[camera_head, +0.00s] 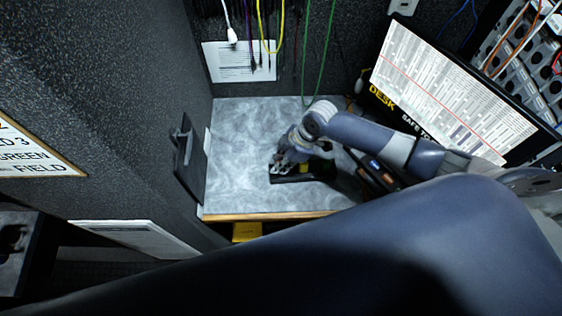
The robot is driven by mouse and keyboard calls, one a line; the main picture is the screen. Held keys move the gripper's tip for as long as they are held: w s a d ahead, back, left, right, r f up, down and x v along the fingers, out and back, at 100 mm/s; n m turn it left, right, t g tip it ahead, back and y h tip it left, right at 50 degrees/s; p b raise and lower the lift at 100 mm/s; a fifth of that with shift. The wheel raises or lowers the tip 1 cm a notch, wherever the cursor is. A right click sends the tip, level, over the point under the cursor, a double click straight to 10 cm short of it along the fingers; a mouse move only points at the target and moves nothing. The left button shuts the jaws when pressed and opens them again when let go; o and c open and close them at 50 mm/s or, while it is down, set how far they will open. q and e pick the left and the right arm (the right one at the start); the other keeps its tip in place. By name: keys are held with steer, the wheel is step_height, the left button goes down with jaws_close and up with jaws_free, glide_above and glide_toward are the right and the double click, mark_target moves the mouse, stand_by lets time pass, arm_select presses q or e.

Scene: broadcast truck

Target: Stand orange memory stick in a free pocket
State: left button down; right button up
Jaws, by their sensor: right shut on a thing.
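My right gripper (281,165) is low over the desk, at the left part of a black holder (288,178). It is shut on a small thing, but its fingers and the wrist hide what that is. The holder lies near the desk's front edge, and a yellow piece (304,168) shows at its middle. I cannot make out the holder's pockets or tell whether the held thing touches it. No orange memory stick can be made out clearly. My left gripper is not in view.
The grey desk top (237,135) is clear left of the holder. A black upright panel (187,160) stands at its left edge. Dark items with small coloured marks (379,172) lie right of the holder, near a tilted screen (440,90). Cables (320,60) hang at the back.

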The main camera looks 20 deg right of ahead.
steer(key=shift+f+b, duration=0.35)
steer(key=shift+f, duration=0.25)
steer(key=o, duration=0.9)
steer(key=shift+r, duration=0.1)
steer(key=v, duration=1.2)
